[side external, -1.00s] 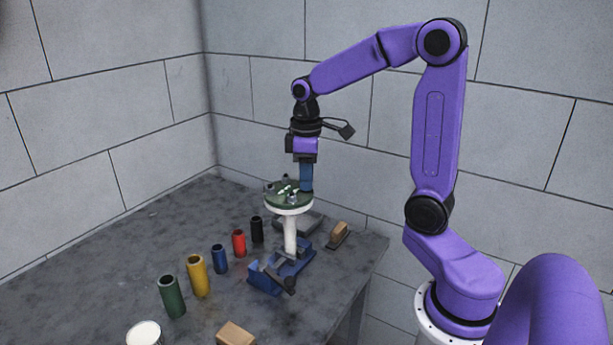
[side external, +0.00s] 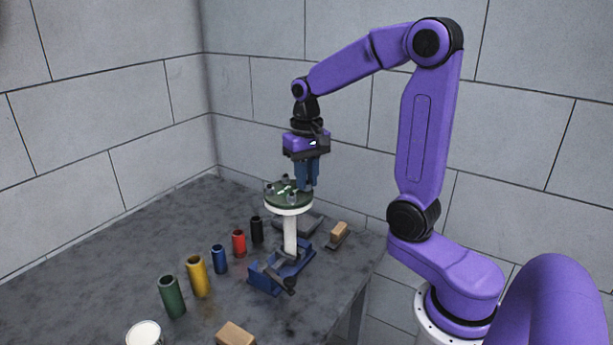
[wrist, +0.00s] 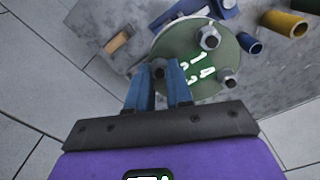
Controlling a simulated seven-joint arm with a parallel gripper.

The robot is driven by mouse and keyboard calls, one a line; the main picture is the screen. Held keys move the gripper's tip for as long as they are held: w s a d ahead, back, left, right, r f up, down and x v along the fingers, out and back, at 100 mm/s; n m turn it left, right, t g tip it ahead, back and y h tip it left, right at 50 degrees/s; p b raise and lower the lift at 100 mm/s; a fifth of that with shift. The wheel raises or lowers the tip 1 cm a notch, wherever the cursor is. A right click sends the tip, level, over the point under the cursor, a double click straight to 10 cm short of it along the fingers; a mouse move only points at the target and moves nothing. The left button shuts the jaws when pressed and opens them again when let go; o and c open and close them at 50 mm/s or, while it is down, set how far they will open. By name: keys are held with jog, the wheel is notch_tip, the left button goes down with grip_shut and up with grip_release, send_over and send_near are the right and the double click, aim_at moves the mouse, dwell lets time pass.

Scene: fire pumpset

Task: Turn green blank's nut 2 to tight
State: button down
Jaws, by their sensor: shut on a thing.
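The green blank (side external: 272,200) is a round green-topped disc on a white post; it also shows in the wrist view (wrist: 195,90). White marks and several nuts on studs are on its top. One nut (wrist: 209,38) stands on the far side in the wrist view and another nut (wrist: 228,78) at the right; both are clear of my fingers. My gripper (side external: 307,187) points down at the blank's right edge. In the wrist view its blue fingers (wrist: 160,74) are shut on a third nut (wrist: 158,66). I cannot read which nut is number 2.
A blue vise-like base (side external: 268,279) stands at the post's foot. Green (side external: 173,298), yellow (side external: 198,277), blue (side external: 219,260), red (side external: 239,244) and black (side external: 257,231) cylinders line up to the left. A wooden-topped brush-like block (side external: 338,231) lies to the right.

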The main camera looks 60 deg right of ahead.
jog(key=m, duration=0.4)
jog(key=shift+m, duration=0.3)
jog(key=m, duration=0.4)
jog(key=shift+m, duration=0.3)
jog(key=c, duration=1)
grip_release()
jog(key=shift+r, duration=0.1)
notch_tip(320, 180, up, 17)
jog(key=shift+r, duration=0.15)
